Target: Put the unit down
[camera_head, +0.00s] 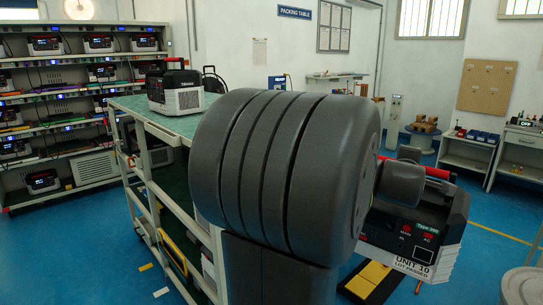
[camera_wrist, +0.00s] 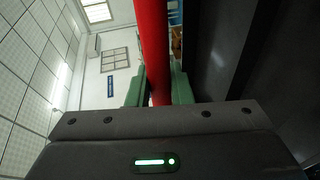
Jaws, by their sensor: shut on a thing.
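The unit (camera_head: 412,232) is a dark box with a pale lower edge and a red handle, at the right of the head view. Its front reads "Type 200" and its label (camera_head: 411,267) reads "UNIT 10 LOT PASSED". It hangs slightly tilted beside my arm, with blue floor seen around it. In the wrist view, my gripper (camera_wrist: 158,90) is shut on the red handle (camera_wrist: 152,40), with green finger pads on both sides. My dark arm hides part of the unit and most of the gripper in the head view.
A green-topped cart (camera_head: 135,104) carries another unit (camera_head: 175,90) at the left. Racks (camera_head: 95,165) with several units stand behind it. A "PACKING TABLE" sign (camera_head: 294,12) hangs on the back wall. A yellow-and-black floor piece (camera_head: 370,279) lies below the unit. A workbench (camera_head: 466,151) stands at right.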

